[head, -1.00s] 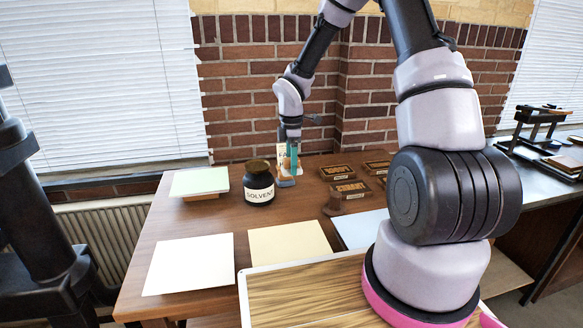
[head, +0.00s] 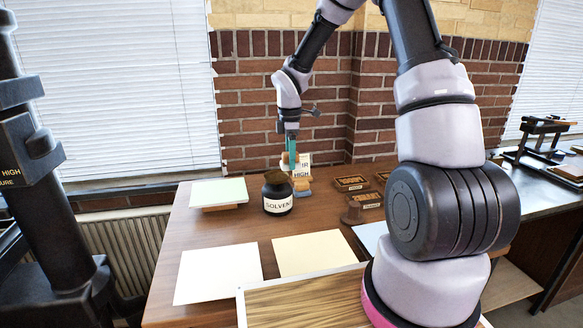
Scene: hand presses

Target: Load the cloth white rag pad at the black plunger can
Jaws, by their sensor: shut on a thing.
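The black can (head: 277,203), labelled SOLVENT, stands upright on the wooden table with a brownish top. My gripper (head: 291,163), with teal fingers pointing down, is just above and slightly right of the can's top in the picture. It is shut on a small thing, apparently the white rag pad. The pad is too small and too hidden among the fingers and the things behind to make out clearly. I cannot tell whether it touches the can.
A lettered white card (head: 303,161) and a blue-and-tan object (head: 302,186) stand right of the can. A pale green sheet (head: 218,192) lies left. White (head: 217,274) and cream (head: 312,252) sheets lie in front. Dark blocks (head: 352,183) are farther right.

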